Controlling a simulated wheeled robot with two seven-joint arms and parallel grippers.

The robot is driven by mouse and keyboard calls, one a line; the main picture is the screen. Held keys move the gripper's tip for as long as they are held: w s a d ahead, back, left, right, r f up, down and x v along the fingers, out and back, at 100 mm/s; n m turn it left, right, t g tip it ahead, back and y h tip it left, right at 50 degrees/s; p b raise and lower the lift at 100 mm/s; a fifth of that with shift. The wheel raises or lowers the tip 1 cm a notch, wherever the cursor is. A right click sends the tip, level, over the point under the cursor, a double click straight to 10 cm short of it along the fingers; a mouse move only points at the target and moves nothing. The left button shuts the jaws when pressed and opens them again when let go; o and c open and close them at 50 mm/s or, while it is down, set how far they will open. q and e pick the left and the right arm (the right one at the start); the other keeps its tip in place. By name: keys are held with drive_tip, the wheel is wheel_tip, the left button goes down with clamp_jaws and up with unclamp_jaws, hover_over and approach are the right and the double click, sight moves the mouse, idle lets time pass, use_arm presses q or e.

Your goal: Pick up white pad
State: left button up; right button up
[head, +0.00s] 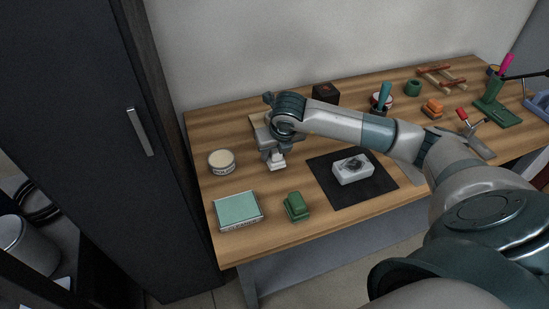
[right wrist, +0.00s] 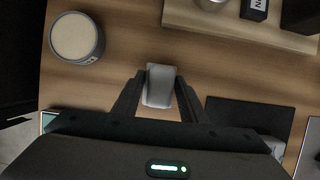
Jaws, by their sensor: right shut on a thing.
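The white pad (head: 277,164) is a small pale block below my right gripper (head: 273,154) on the left part of the wooden table. In the right wrist view, the white pad (right wrist: 160,84) sits between the two dark fingers of my right gripper (right wrist: 158,93), which is shut on it. I cannot tell whether the pad touches the tabletop or is just above it. My left gripper is not in view.
A round tin (head: 221,162) stands left of the gripper. A teal-topped box (head: 237,211) and a green object (head: 296,206) are nearer the front edge. A black mat (head: 382,184) with a white block (head: 352,171) lies right. A dark cabinet (head: 95,150) borders the table's left.

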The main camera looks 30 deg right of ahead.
drive_tip(key=shift+r, duration=0.85)
drive_tip(key=d, duration=0.1)
drive_tip(key=d+r, duration=0.1)
drive_tip(key=d+b, duration=0.1)
drive_tip(key=shift+s+d+r, duration=0.2)
drive_tip(key=shift+s+r, duration=0.1)
drive_tip(key=shift+s, duration=0.1)
use_arm(q)
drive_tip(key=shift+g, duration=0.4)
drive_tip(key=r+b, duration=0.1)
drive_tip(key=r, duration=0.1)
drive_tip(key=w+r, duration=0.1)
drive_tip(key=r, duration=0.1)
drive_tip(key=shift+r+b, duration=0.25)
drive_tip(key=shift+b, duration=0.1)
use_arm(e)
drive_tip(key=s+d+r, duration=0.2)
drive_tip(key=d+r, duration=0.3)
drive_tip(key=d, duration=0.3)
drive_tip(key=shift+s+r, duration=0.1)
